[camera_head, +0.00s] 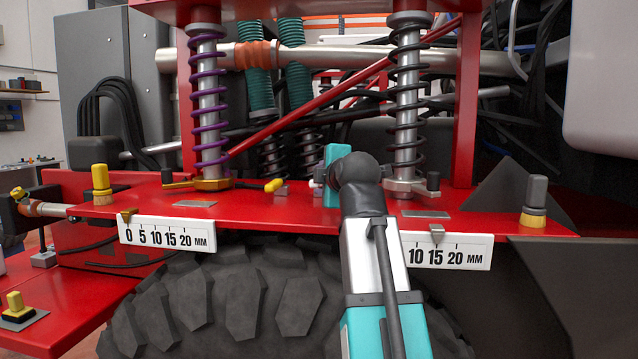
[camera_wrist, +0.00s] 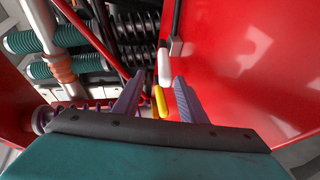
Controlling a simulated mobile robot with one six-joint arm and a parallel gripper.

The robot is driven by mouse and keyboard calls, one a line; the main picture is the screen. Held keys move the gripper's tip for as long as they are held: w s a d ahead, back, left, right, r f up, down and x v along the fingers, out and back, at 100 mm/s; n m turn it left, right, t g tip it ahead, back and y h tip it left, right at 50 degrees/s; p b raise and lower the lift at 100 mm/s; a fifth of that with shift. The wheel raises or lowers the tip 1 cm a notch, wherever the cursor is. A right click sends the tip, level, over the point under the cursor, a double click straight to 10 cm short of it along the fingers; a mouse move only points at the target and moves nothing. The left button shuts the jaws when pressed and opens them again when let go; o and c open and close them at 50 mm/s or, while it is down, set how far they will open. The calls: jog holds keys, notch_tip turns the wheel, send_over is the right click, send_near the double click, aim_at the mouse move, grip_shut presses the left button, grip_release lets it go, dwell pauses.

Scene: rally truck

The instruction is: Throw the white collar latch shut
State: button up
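The white latch handle (camera_wrist: 164,66) shows in the wrist view just ahead of my fingertips, at the end of a dark lever beside the red plate. In the head view a small pale end (camera_head: 317,186) beside my gripper seems to be the same handle; most of it is hidden. My gripper (camera_wrist: 160,80) is open and empty, its two grey fingers apart. A yellow latch handle (camera_wrist: 160,101) shows between the fingers, with no clear contact. It also lies left of my gripper in the head view (camera_head: 274,185).
A purple-spring shock (camera_head: 209,110) stands left and a black-spring shock (camera_head: 407,100) right on the red plate (camera_head: 250,208). Two white millimetre scales (camera_head: 165,235) hang on its front edge. Yellow-based posts (camera_head: 535,205) stand near its ends. The tyre (camera_head: 235,295) is below.

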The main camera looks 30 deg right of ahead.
jog(key=shift+v, duration=2.05)
